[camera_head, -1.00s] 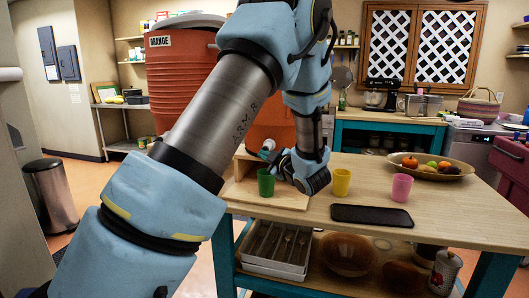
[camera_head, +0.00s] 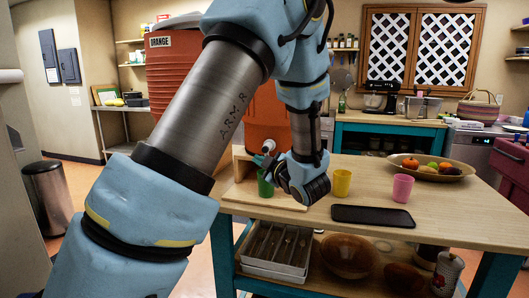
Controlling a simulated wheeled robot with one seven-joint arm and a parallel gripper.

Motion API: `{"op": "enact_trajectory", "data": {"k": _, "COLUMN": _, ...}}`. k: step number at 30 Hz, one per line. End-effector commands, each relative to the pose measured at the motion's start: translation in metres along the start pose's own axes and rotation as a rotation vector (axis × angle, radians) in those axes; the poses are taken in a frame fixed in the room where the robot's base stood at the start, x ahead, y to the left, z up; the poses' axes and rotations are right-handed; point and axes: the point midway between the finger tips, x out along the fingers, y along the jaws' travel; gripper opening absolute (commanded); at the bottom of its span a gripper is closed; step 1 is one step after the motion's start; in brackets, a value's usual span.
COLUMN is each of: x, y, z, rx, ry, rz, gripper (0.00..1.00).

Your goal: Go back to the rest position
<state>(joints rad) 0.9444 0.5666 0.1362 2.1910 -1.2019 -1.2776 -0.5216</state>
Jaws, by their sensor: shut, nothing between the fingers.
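My arm crosses the picture from the lower left, up to the top, and down to my gripper (camera_head: 270,166). My gripper hangs above the table, near the green cup and the orange drink cooler. It is shut and empty; its fingers are small and partly hidden by the wrist. The green cup (camera_head: 265,186) stands on the wooden stand, partly hidden by my wrist. A yellow cup (camera_head: 342,183) stands on the table just right of my wrist. A pink cup (camera_head: 402,188) stands farther right.
The orange cooler (camera_head: 268,115) rises behind my wrist. A black tray (camera_head: 373,216) lies on the wooden table (camera_head: 450,214). A fruit bowl (camera_head: 433,172) stands at the back right. A cutlery tray (camera_head: 277,250) and a brown bowl (camera_head: 347,256) sit on the shelf below.

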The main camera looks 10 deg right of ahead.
Motion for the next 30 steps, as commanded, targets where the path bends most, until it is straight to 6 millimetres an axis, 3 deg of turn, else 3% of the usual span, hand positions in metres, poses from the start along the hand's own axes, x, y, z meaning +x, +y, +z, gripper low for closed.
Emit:
{"op": "enact_trajectory", "data": {"k": 8, "x": 0.018, "y": -0.010, "z": -0.001, "rx": 0.048, "ry": -0.118, "rz": -0.032, "gripper": 0.00}}
{"op": "enact_trajectory", "data": {"k": 12, "x": 0.032, "y": -0.034, "z": -0.002, "rx": 0.166, "ry": -0.358, "rz": -0.074, "gripper": 0.00}}
{"op": "enact_trajectory", "data": {"k": 15, "x": 0.028, "y": -0.060, "z": -0.007, "rx": 0.286, "ry": -0.552, "rz": -0.099, "gripper": 0.00}}
{"op": "enact_trajectory", "data": {"k": 20, "x": -0.003, "y": -0.113, "z": -0.029, "rx": 0.505, "ry": -0.850, "rz": -0.135, "gripper": 0.00}}
{"op": "enact_trajectory", "data": {"k": 27, "x": -0.078, "y": -0.202, "z": -0.090, "rx": 0.838, "ry": -1.237, "rz": -0.217, "gripper": 0.00}}
{"op": "enact_trajectory", "data": {"k": 30, "x": -0.101, "y": -0.227, "z": -0.112, "rx": 0.929, "ry": -1.338, "rz": -0.251, "gripper": 0.00}}
